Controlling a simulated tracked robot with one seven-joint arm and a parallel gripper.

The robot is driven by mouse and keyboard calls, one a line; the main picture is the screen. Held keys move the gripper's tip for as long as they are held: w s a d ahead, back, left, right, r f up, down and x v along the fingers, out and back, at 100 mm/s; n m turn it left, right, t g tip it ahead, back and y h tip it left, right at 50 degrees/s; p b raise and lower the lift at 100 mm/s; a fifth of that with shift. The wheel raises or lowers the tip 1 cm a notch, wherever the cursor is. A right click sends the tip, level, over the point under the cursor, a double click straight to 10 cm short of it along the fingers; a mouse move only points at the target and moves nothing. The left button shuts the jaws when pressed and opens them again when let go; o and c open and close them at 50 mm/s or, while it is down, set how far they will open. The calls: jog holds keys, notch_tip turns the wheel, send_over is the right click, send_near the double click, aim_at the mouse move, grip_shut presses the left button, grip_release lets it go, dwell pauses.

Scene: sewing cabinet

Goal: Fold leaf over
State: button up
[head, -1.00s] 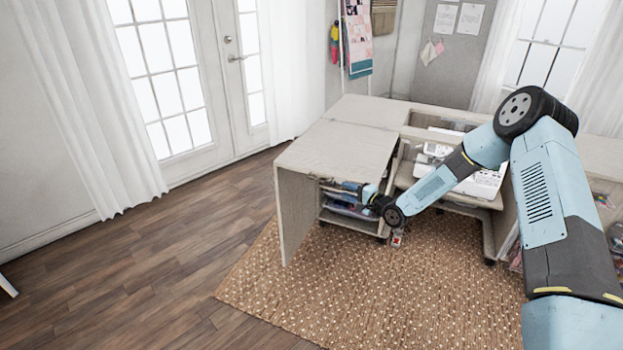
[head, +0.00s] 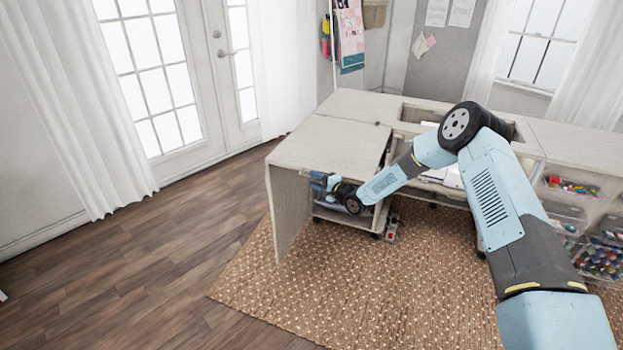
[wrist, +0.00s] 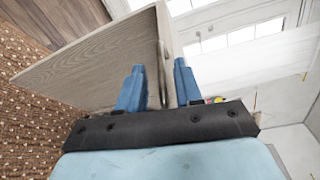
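The leaf looks like the pale wood panel (head: 286,218) hanging down at the left end of the sewing cabinet. My gripper (head: 312,180) is under the cabinet's left top, on the inner side of this panel. In the wrist view the wood-grained panel (wrist: 90,70) fills the left and centre. My two blue fingers (wrist: 160,66) are spread apart there, with a thin curved metallic piece (wrist: 163,80) showing between them near the panel's edge. I cannot tell whether the fingers touch the panel. Part of the gripper is hidden by my arm in the head view.
The cabinet's flat left top (head: 335,145) is bare. A storage cart (head: 345,216) stands under it. Drawers with colourful supplies (head: 600,255) are at the right. A dotted woven rug (head: 320,290) lies in front, with open wood floor (head: 160,270) to the left.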

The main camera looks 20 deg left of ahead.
jog(key=shift+x, duration=1.45)
jog(key=shift+c, duration=0.5)
grip_shut()
